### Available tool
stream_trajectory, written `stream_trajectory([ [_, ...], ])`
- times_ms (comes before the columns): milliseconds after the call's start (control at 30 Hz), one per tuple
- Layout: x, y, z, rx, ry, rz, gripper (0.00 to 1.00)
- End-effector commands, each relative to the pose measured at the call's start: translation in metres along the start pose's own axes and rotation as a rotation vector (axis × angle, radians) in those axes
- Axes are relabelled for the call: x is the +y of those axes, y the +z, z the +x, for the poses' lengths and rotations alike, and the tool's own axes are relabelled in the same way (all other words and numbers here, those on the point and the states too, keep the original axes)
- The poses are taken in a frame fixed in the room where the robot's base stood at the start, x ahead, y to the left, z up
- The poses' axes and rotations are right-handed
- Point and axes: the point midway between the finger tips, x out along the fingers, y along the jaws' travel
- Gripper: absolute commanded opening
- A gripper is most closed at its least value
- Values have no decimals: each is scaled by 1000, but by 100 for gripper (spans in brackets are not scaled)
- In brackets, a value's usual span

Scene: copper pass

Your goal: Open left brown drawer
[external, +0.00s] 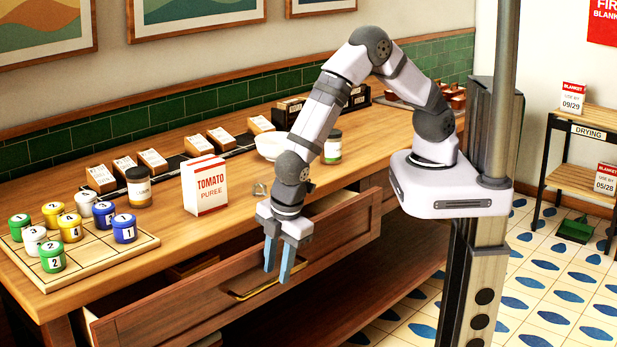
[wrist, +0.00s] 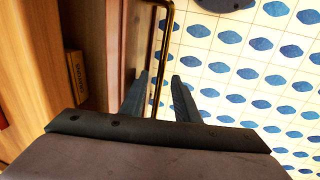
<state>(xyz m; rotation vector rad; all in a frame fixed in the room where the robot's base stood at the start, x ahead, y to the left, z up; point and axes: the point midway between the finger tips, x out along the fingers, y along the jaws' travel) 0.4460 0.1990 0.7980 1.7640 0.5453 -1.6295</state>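The brown wooden drawer (external: 330,238) under the counter's left part stands partly pulled out, with its inside showing behind the front. Its front edge also shows in the wrist view (wrist: 116,40). A brass bar handle (external: 243,294) runs along the drawer front, and it crosses the wrist view from the top (wrist: 165,35). My gripper (external: 279,262) points down at the handle. In the wrist view its two fingers (wrist: 159,85) stand apart on either side of the bar, with gaps visible. The lower part of the handle is hidden by my gripper body.
A small labelled box (wrist: 77,77) lies inside the drawer. The counter holds a tomato puree box (external: 204,185), a white bowl (external: 271,146), and a wooden tray (external: 105,262) with several capped jars. Tiled floor (wrist: 250,75) lies open in front of the drawer.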

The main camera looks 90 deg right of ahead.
Motion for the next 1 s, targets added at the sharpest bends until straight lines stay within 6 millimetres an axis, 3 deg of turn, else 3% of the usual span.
stream_trajectory([
  [433,0,0,11,1,0,-1,29],
  [567,0,0,11,1,0,-1,0],
  [833,-1,0,10,1,0,-2,0],
  [1000,-12,0,8,2,0,-2,0],
])
